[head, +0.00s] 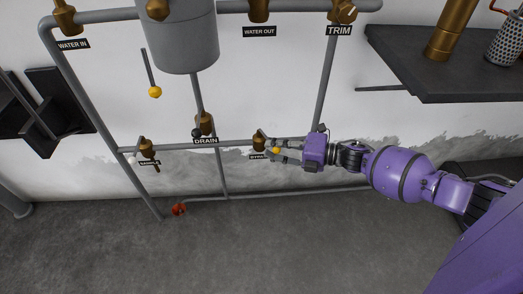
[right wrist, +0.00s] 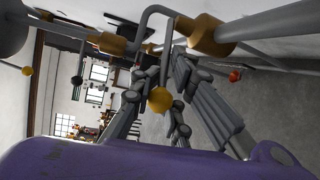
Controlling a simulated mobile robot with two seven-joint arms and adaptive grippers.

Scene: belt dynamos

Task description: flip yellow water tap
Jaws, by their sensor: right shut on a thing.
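A brass tap (head: 259,141) sits on the lower horizontal pipe, above a small label that I cannot read clearly. Its yellow ball knob (head: 276,151) is between the fingers of my right gripper (head: 277,150). In the right wrist view the yellow knob (right wrist: 160,100) is at the end of a bent grey lever from the brass tap body (right wrist: 205,35). The right fingers are closed about the lever and knob; the exact contact is partly hidden. Another yellow ball (head: 155,92) hangs on a lever below the upper pipe, at left. My left gripper is not in view.
Grey pipes (head: 330,75) frame the wall, with a grey tank (head: 185,40) at upper middle. The drain tap (head: 204,123) has a black knob. A red valve (head: 178,208) sits near the floor. A dark shelf (head: 440,70) juts out at upper right. The floor in front is clear.

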